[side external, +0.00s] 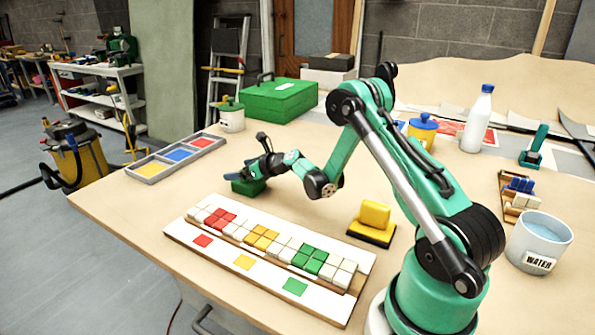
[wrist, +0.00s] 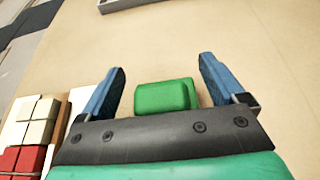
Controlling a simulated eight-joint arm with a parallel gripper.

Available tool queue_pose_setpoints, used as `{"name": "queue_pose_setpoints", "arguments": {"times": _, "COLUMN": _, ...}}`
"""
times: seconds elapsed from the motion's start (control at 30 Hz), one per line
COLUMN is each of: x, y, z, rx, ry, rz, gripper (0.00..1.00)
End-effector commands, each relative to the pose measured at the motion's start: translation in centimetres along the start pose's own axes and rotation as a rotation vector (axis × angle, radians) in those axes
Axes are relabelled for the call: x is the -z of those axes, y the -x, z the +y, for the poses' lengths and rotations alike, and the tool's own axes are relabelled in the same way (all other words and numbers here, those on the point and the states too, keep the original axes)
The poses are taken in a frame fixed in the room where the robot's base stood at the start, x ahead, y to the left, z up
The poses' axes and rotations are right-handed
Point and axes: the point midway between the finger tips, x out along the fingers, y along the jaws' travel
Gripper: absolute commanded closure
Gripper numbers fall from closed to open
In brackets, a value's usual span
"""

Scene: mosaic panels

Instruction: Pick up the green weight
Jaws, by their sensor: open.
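The green weight (side external: 247,187) is a small green block on the table, between the grey tray and the mosaic panel. My gripper (side external: 246,178) is directly over or around it in the side view, and hides part of it. In the wrist view my gripper (wrist: 158,88) is open, with one blue finger on each side of the green weight (wrist: 165,96). The near edge of the weight is close to the dark gripper plate. I cannot tell the exact height of the fingertips.
The mosaic panel (side external: 205,240) with white, red, yellow and green tiles lies in front; its tiles (wrist: 38,108) show left in the wrist view. A grey tray (side external: 152,179) lies behind left. A yellow weight (side external: 374,215) stands right.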

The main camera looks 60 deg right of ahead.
Motion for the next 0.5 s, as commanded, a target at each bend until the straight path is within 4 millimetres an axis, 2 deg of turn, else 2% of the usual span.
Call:
{"name": "queue_pose_setpoints", "arguments": {"times": 0.17, "x": -0.02, "y": -0.04, "z": 0.01, "rx": 0.0, "ry": 0.0, "rz": 0.0, "gripper": 0.11}}
{"name": "queue_pose_setpoints", "arguments": {"times": 0.2, "x": -0.02, "y": -0.03, "z": 0.01, "rx": 0.0, "ry": 0.0, "rz": 0.0, "gripper": 0.13}}
{"name": "queue_pose_setpoints", "arguments": {"times": 0.5, "x": -0.02, "y": -0.01, "z": 0.01, "rx": 0.0, "ry": 0.0, "rz": 0.0, "gripper": 0.99}}
